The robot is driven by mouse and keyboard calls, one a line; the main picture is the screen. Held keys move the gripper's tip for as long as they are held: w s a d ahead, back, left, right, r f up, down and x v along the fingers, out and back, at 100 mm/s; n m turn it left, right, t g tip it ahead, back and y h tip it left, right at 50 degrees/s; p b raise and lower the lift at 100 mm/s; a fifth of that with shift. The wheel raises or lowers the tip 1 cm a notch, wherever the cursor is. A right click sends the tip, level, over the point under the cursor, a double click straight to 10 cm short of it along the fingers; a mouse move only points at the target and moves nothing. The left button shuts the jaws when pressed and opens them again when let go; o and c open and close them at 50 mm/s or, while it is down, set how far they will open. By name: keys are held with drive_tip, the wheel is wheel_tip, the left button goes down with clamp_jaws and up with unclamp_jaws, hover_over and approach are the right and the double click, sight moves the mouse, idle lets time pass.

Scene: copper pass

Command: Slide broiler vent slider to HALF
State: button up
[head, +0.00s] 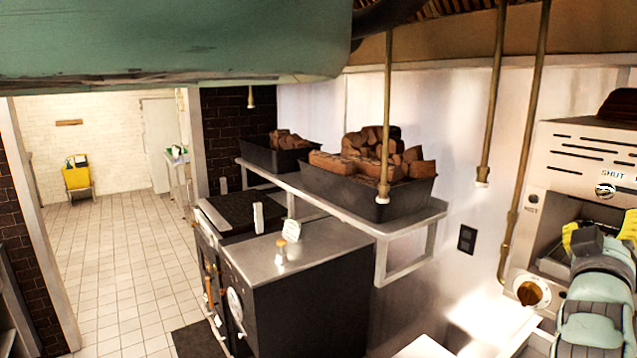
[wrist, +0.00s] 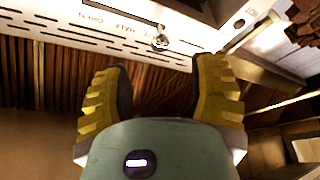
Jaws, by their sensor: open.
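The broiler (head: 575,160) is a pale steel unit at the right edge of the head view, with dark vent slots on its front. Its vent slider knob (head: 605,190) is small, round and shiny and sits just below the word SHUT. In the wrist view the slider knob (wrist: 160,41) is at the top, with HALF and OPEN lettering to its left. My gripper (head: 600,232) is open, with yellow ridged fingers, below the knob. In the wrist view my gripper (wrist: 162,68) has nothing between its fingers, and the knob lies beyond the gap, apart from them.
A round brass-coloured knob (head: 530,293) sits low on the broiler. Hanging pipes (head: 488,100) come down to its left. A wall shelf (head: 405,228) carries dark trays of brown chunks above a dark cabinet (head: 310,290). Tiled floor (head: 125,255) is open at left.

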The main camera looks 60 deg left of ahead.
sight(608, 196)
drive_tip(key=p+x, duration=0.5)
drive_tip(key=x, duration=0.3)
drive_tip(key=shift+w+r, duration=0.25)
drive_tip(key=shift+w+p, duration=0.4)
drive_tip(key=shift+w, duration=0.25)
drive_tip(key=shift+w+a+r, duration=0.25)
drive_tip(key=shift+w+r, duration=0.05)
drive_tip(key=shift+w, duration=0.15)
drive_tip(key=shift+o, duration=0.4)
drive_tip(key=shift+f, duration=0.1)
drive_tip(key=c, duration=1)
drive_tip(key=shift+w+a, duration=0.1)
clamp_jaws()
